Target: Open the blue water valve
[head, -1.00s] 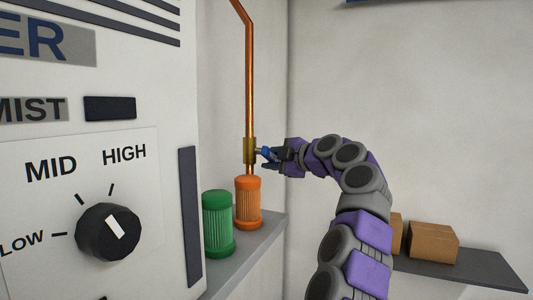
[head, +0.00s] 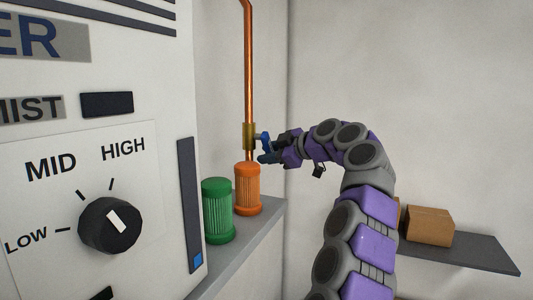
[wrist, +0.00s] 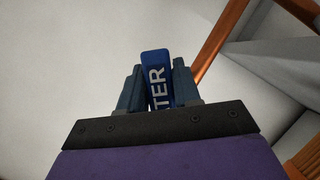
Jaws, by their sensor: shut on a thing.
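The blue valve handle (head: 264,138) sits on a brass valve body (head: 249,136) in the copper pipe. My gripper (head: 266,149) is at the handle, just right of the pipe. In the wrist view, the handle (wrist: 157,76), with the white letters "TER", stands between the two fingers of my gripper (wrist: 157,88), which are shut on it. The rest of its lettering is hidden. A small blue patch (head: 197,261) shows at the bottom of the dark vertical strip (head: 189,200) on the machine.
An orange ribbed canister (head: 248,188) stands below the valve, with a green one (head: 217,210) beside it on a grey ledge (head: 245,245). The white machine panel with a black knob (head: 110,226) fills the left. A cardboard box (head: 430,226) sits on a shelf (head: 475,253) at right.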

